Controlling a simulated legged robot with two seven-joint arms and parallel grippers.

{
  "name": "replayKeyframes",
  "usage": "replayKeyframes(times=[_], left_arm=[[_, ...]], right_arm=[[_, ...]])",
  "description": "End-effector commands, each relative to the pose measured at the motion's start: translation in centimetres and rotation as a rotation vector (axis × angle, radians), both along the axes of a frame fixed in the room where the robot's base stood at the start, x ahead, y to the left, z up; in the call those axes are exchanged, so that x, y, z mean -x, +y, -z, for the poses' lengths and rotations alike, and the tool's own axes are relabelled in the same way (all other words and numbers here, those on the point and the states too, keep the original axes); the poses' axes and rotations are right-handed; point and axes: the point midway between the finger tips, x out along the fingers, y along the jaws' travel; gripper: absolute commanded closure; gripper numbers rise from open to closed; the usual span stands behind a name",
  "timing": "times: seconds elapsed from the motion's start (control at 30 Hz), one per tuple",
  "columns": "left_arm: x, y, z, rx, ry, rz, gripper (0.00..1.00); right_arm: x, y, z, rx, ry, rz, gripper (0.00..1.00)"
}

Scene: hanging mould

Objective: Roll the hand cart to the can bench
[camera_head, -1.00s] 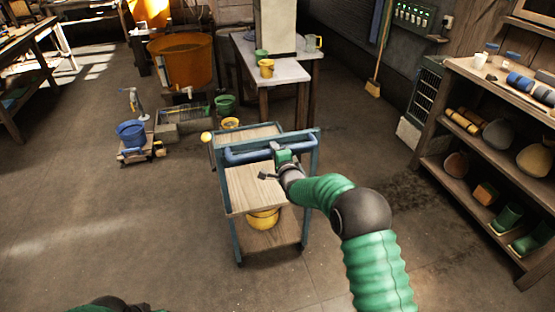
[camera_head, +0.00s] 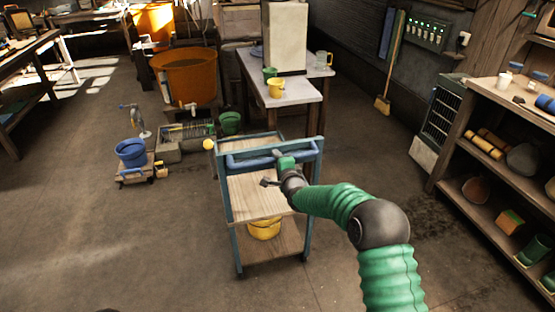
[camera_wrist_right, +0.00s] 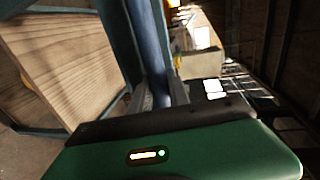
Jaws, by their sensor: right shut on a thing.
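The hand cart (camera_head: 246,190) has a blue-grey frame, wooden shelves and a blue push handle (camera_head: 245,160). It stands upright on the floor in the middle of the head view. My right gripper (camera_head: 280,155) is shut on the handle near its right end. In the right wrist view the blue bar (camera_wrist_right: 150,45) runs between the fingers of my right gripper (camera_wrist_right: 160,92). Beyond the cart is a grey-topped bench (camera_head: 293,92) with a green can (camera_head: 269,72) and a yellow can (camera_head: 276,88). A gap separates cart and bench. My left gripper is out of view.
A yellow pot (camera_head: 264,228) sits on the cart's lower shelf. A shelf unit (camera_head: 470,165) stands right. Floor between cart and shelves is clear.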

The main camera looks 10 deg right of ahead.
Motion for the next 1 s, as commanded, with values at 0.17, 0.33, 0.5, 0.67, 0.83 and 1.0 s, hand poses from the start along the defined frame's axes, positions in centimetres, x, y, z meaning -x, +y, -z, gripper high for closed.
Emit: replayKeyframes(times=[0.17, 0.33, 0.5, 0.67, 0.83, 1.0], left_arm=[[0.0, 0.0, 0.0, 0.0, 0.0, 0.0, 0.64], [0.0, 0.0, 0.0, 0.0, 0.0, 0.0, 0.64], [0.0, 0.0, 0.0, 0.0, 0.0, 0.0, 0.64], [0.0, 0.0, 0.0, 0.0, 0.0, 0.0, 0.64], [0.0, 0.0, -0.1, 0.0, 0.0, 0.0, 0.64], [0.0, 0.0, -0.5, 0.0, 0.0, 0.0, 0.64]], right_arm=[[0.0, 0.5, 0.3, -0.003, 0.004, -0.007, 1.0], [-0.1, 0.4, 0.2, -0.003, 0.002, -0.005, 0.67], [0.0, 0.2, 0.0, -0.002, -0.001, -0.003, 0.57], [0.0, 0.1, -0.2, -0.001, -0.003, -0.002, 0.57], [1.0, 0.0, -0.4, -0.001, -0.003, -0.001, 0.57], [4.7, -0.1, -1.3, 0.0, -0.002, -0.001, 0.57]])
